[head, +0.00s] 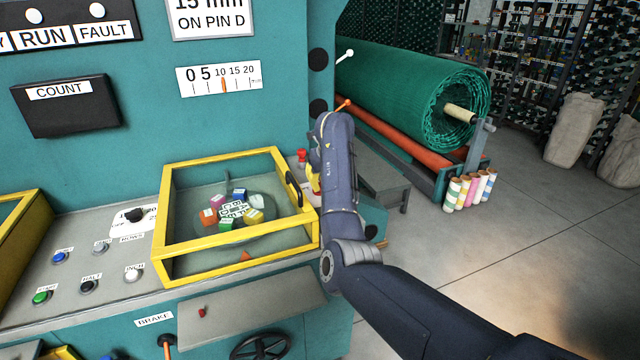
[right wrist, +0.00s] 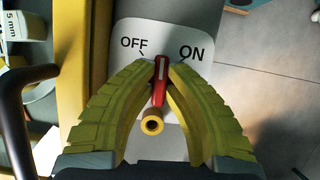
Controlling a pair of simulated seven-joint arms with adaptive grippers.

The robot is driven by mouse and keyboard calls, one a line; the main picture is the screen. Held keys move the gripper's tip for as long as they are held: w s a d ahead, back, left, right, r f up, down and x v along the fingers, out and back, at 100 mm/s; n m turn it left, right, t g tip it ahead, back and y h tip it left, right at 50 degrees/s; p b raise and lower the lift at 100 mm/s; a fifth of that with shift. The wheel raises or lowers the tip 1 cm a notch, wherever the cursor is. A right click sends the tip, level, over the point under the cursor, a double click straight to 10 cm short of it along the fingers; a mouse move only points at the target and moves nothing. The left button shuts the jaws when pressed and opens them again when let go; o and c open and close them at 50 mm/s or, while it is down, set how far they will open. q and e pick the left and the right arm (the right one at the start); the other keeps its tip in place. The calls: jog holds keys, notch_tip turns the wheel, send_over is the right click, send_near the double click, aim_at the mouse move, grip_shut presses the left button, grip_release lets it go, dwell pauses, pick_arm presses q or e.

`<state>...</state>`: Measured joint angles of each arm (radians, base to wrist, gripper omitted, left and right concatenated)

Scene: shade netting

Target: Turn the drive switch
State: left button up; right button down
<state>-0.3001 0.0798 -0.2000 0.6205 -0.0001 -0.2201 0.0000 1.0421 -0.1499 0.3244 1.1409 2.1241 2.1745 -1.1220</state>
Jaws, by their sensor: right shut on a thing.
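The drive switch (right wrist: 159,88) is a red lever with a brass-coloured round end, on a white plate (right wrist: 135,27) marked OFF and ON in the right wrist view. Its red tip lies between the two marks. My right gripper (right wrist: 162,70) has its two yellow-green fingers closed around the red lever, one on each side. In the head view this gripper (head: 314,182) shows only as a bit of yellow beside the guard box, and my right arm hides most of the switch area. My left gripper is not in view.
A yellow-framed clear guard box (head: 235,250) with several coloured blocks stands left of my right gripper. Its dark handle (head: 294,190) is close by. A green netting roll (head: 410,90) lies beyond on the right. Floor at the right is mostly clear.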

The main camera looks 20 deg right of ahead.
jog(key=n+y, duration=0.1)
jog(key=n, duration=0.2)
jog(key=shift+n, duration=0.3)
jog(key=shift+n+g+y, duration=0.4)
jog(key=shift+n+y, duration=0.05)
jog(key=shift+n, duration=0.65)
jog(key=shift+n+g+y, duration=0.4)
jog(key=shift+n+y, duration=0.05)
jog(key=shift+n, duration=0.65)
jog(key=c, duration=1.4)
grip_release()
jog(key=v, duration=1.2)
